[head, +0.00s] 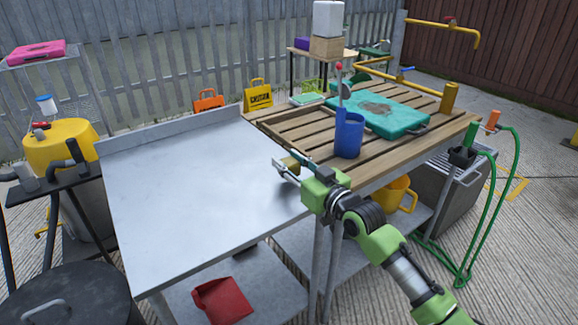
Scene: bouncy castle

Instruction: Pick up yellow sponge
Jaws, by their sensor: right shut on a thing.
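My right gripper (279,169) is over the right edge of the grey metal tabletop, beside the slatted wooden table. It is shut on a small yellow thing, which looks like the yellow sponge (291,162). The gripper hides most of the sponge, and I cannot tell if it touches the surface below. My left gripper is not in view.
The metal tabletop (190,200) is bare. A blue cup (348,135) with tools stands on the wooden table (300,122), near a teal folded item (385,117). A yellow mug (397,193) and a red dustpan (222,300) are on lower shelves.

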